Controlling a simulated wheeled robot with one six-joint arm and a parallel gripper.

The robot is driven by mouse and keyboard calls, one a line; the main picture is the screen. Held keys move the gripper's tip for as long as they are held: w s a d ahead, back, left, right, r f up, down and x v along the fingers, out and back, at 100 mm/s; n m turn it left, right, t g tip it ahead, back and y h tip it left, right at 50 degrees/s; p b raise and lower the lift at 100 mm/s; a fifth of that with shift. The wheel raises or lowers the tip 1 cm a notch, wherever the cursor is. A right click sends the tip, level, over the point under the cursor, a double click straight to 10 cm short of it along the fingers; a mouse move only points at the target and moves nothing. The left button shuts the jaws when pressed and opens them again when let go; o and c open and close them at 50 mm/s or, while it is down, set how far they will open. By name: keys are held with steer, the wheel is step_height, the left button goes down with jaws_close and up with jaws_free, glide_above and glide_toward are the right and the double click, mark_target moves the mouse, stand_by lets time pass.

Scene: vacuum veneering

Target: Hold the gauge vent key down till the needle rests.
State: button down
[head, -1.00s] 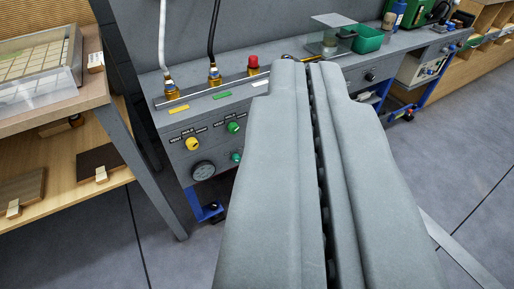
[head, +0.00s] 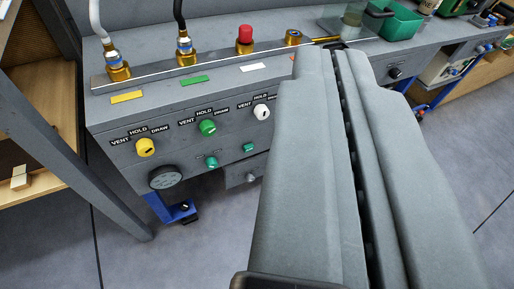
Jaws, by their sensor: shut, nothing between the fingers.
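My gripper (head: 332,50) is shut and empty. Its two long grey fingers fill the middle and right of the head view, tips reaching over the grey bench. A dark round face (head: 165,177) sits low on the bench's front left; I cannot make out a needle on it. Two small green keys, one round (head: 212,162) and one squarer (head: 248,147), sit below the knobs. I cannot tell which is the gauge vent key. My gripper is apart from both, to their right. The front panel behind my fingers is hidden.
Yellow (head: 146,147), green (head: 207,127) and white (head: 262,112) knobs carry VENT, HOLD and DRAW labels. Hoses rise from brass fittings (head: 117,70) on the manifold; a red cap (head: 245,35) stands there. A wooden shelf (head: 40,186) with a grey post is at left.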

mark_target(248, 148)
steer(key=w+d+f+n+g, duration=0.1)
steer(key=w+f, duration=0.8)
steer(key=f, duration=0.3)
steer(key=w+f, duration=0.9)
steer(key=f, duration=0.2)
steer(key=w+f, duration=0.2)
steer(key=f, duration=1.2)
steer(key=w+d+f+n+g+h, duration=0.1)
steer(key=w+f, duration=0.2)
steer(key=f, duration=1.1)
steer(key=shift+w+d+f+n+h, duration=0.15)
steer(key=shift+w+f+n+h, duration=0.05)
steer(key=shift+n+h, duration=0.1)
steer(key=shift+w, duration=0.1)
steer(key=w+a, duration=0.5)
steer(key=w, duration=0.2)
steer(key=shift+w+a, duration=0.6)
steer(key=shift+w, duration=0.1)
stand_by(1.1)
